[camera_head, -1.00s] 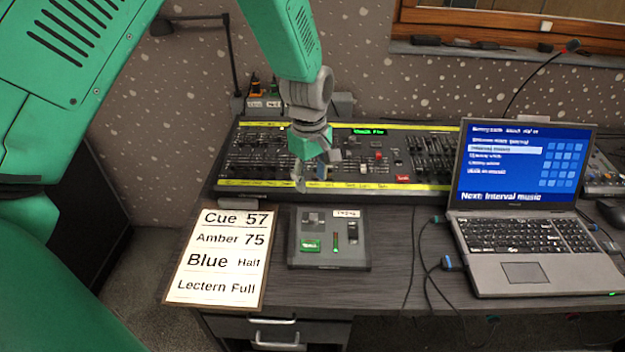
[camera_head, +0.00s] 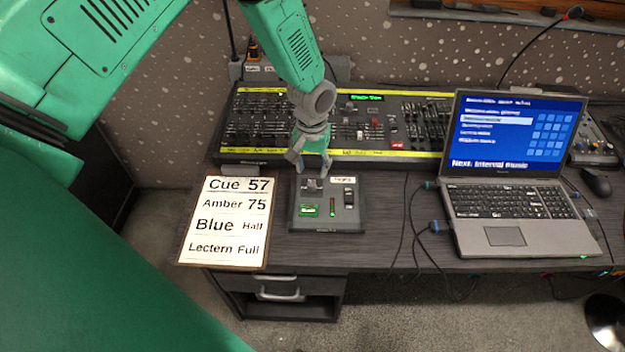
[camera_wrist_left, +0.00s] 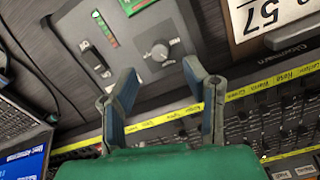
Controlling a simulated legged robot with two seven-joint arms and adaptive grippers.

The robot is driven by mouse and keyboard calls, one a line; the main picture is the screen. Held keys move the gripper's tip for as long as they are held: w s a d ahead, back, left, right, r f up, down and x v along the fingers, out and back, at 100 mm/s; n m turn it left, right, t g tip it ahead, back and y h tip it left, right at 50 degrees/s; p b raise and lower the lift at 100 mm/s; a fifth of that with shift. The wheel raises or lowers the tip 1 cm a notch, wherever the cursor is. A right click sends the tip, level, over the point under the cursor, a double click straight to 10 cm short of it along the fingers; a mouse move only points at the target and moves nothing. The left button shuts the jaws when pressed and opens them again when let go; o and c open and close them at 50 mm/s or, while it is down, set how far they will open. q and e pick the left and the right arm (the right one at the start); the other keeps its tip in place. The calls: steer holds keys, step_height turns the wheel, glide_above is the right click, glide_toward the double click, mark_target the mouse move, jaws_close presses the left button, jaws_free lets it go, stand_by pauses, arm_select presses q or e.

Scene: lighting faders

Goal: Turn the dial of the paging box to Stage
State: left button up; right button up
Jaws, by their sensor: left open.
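The paging box (camera_head: 347,217) is a small grey box on the desk in front of the lighting console. Its dial (camera_wrist_left: 160,52) is a round grey knob with a pale pointer mark, and shows in the left wrist view between and just beyond the fingertips. In the head view the dial (camera_head: 312,184) is at the box's back left, just below my left gripper (camera_head: 311,168). The left gripper is open and empty, pointing down; its fingers also show in the left wrist view (camera_wrist_left: 160,72), apart from the knob. The dial's lettering is not readable. My right gripper is not in view.
The console (camera_head: 370,135) with its faders and yellow strips stands close behind the box. A cue sheet (camera_head: 225,222) lies to the left. An open laptop (camera_head: 515,190) stands to the right, with cables (camera_head: 415,240) running between it and the box.

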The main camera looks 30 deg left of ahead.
mark_target(312, 182)
arm_select(q)
steer(key=shift+f, duration=2.8)
jaws_close()
